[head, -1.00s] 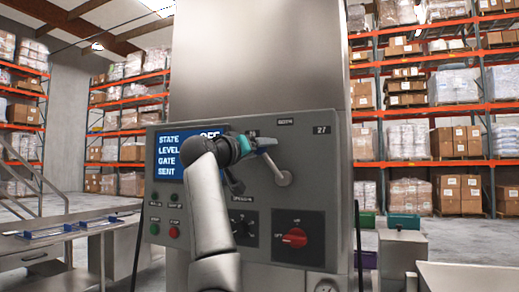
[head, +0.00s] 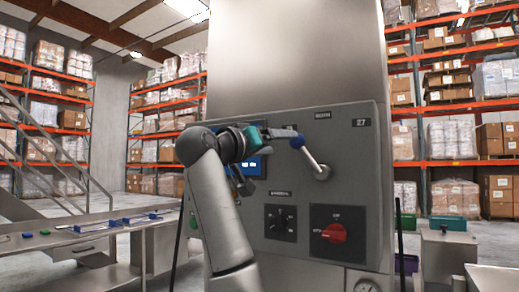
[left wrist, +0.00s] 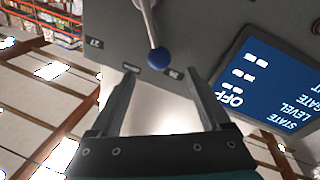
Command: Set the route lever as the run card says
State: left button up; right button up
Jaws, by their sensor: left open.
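The route lever (head: 312,161) is a silver shaft on the grey panel, tilted up and left from its pivot, with a blue ball knob (head: 297,142). The knob also shows in the left wrist view (left wrist: 159,58). My left gripper (head: 284,134) is at the knob's left. In the left wrist view my gripper (left wrist: 160,76) is open, with the knob just beyond and between its fingertips, not gripped. The blue screen (left wrist: 265,77) shows upside down with STATE, OFF, LEVEL and GATE; my arm hides most of it in the head view. I see no readable run card. My right gripper is out of view.
The panel (head: 362,200) also carries a red rotary switch (head: 333,233) and a black selector knob (head: 280,221) below the lever. Small plates, one reading 27 (head: 361,123), sit along its top. A bench (head: 70,238) stands at left.

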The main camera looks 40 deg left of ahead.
pick_arm(q)
jog(key=s, duration=0.5)
jog(key=shift+s+d+f, duration=0.2)
jog(key=shift+s+f, duration=0.15)
jog(key=shift+s, duration=0.05)
jog(key=shift+w+f, duration=0.1)
